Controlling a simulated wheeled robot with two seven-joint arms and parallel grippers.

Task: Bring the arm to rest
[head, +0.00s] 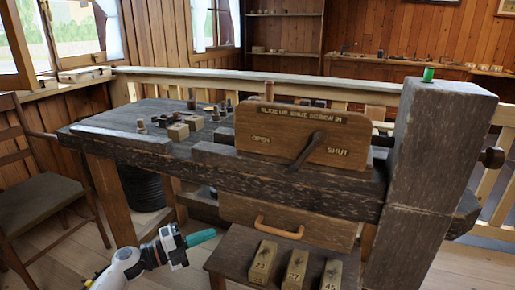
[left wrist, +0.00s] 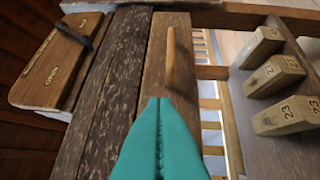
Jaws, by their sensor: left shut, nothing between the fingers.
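My left gripper (head: 201,238) has teal fingers. It is at the lower left of the head view, in front of the workbench (head: 110,142) and below its top. In the left wrist view its fingers (left wrist: 160,125) lie together with nothing between them. It is apart from everything I can see. The drawer handle (head: 280,227) is to its right in the head view; the handle (left wrist: 178,60) shows beyond the fingertips in the left wrist view. My right gripper is not in view.
A wooden board (head: 290,134) marked OPEN and SHUT carries a dark lever. A low stand (head: 235,260) holds numbered blocks (head: 297,268). Small turned pieces and blocks stand on the bench. A thick post (head: 436,150) rises at right. A chair (head: 45,195) stands at left.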

